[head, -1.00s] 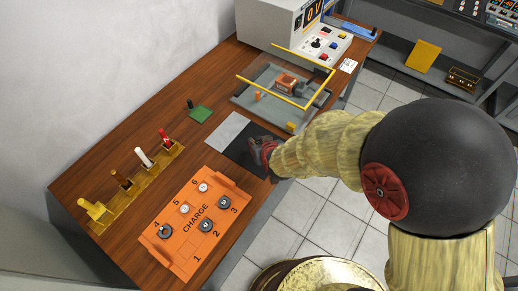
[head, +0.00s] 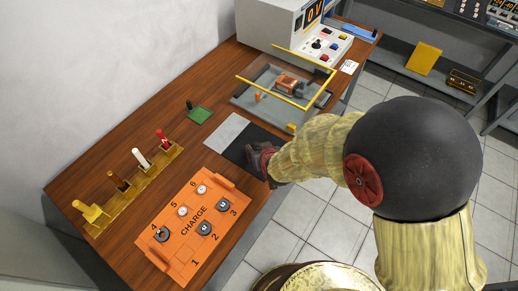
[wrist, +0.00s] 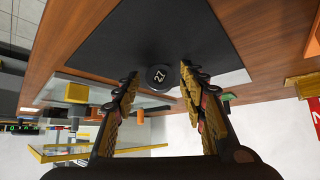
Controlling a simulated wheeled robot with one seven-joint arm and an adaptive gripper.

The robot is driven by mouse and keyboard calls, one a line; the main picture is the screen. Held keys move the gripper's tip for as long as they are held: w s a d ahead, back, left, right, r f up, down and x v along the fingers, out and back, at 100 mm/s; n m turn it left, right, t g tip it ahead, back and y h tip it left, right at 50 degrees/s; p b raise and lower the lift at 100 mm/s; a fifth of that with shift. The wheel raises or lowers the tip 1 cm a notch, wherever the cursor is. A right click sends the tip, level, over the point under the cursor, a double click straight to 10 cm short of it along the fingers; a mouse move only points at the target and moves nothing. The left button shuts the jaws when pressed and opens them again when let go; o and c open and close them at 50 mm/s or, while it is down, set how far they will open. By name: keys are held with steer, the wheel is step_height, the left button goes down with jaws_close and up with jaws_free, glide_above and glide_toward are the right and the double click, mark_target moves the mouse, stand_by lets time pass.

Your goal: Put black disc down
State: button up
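The black disc (wrist: 157,77), marked 27, lies flat on the black mat (wrist: 110,35) in the wrist view. My gripper (wrist: 159,74) is open, with one fingertip on each side of the disc and a visible gap to each. In the head view my gripper (head: 264,162) is low over the right part of the black mat (head: 236,153), and the disc is hidden there.
A light grey sheet (head: 227,132) adjoins the black mat. An orange CHARGE tray (head: 190,245) with several small discs stands in front, and a wooden rack (head: 130,190) of coloured handles is at left. A yellow-framed apparatus (head: 262,95) and a meter box (head: 275,25) stand behind.

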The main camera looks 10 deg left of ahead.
steer(key=shift+o, duration=0.3)
steer(key=shift+r, duration=0.25)
steer(key=p+v, duration=0.4)
steer(key=v, duration=0.8)
steer(key=shift+p, duration=0.35)
